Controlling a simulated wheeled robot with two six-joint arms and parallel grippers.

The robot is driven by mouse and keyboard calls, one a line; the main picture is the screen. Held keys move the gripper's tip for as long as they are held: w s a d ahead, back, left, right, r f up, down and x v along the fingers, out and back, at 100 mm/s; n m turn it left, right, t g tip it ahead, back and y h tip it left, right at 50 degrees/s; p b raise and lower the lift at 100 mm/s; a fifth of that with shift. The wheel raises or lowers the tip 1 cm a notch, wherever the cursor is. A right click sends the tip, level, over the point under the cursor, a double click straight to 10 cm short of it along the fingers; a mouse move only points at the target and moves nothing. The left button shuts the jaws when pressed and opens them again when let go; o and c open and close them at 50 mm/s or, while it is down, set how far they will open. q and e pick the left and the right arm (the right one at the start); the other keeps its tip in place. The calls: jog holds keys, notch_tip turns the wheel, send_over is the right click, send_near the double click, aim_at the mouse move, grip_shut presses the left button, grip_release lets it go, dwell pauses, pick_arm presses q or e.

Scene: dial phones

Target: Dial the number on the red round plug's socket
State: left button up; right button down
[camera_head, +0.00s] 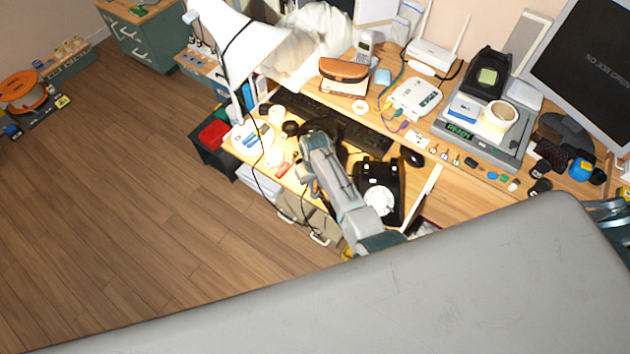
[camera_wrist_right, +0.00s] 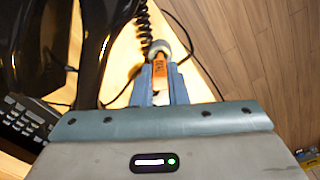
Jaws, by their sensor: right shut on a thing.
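A black dial phone (camera_head: 371,176) with a white round dial (camera_head: 379,200) sits on the desk, beside my right arm. My right gripper (camera_head: 312,134) is low over the desk left of the phone; it also shows in the right wrist view (camera_wrist_right: 160,88). It is shut on a small orange piece (camera_wrist_right: 160,68), which I cannot identify. A glossy black curved part (camera_wrist_right: 98,45) and a coiled black cord (camera_wrist_right: 146,30) are beside the fingers. A white box (camera_head: 416,96) has green and purple plugs in front of it. I cannot make out a red round plug or any number. My left gripper is not in view.
Several small parts (camera_head: 470,162) lie along the desk's right side, before a device reading READY (camera_head: 459,130). A white lamp (camera_head: 238,38) rises at the left. My grey body covers the lower right.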

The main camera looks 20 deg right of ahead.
jog(key=shift+f+b, duration=0.4)
jog(key=shift+f, duration=0.3)
jog(key=c, duration=1.3)
grip_release()
jog(key=shift+c, duration=0.2)
jog(key=shift+r, duration=0.15)
notch_tip(320, 180, up, 11)
jog(key=shift+f+b, duration=0.15)
jog(key=shift+b, duration=0.6)
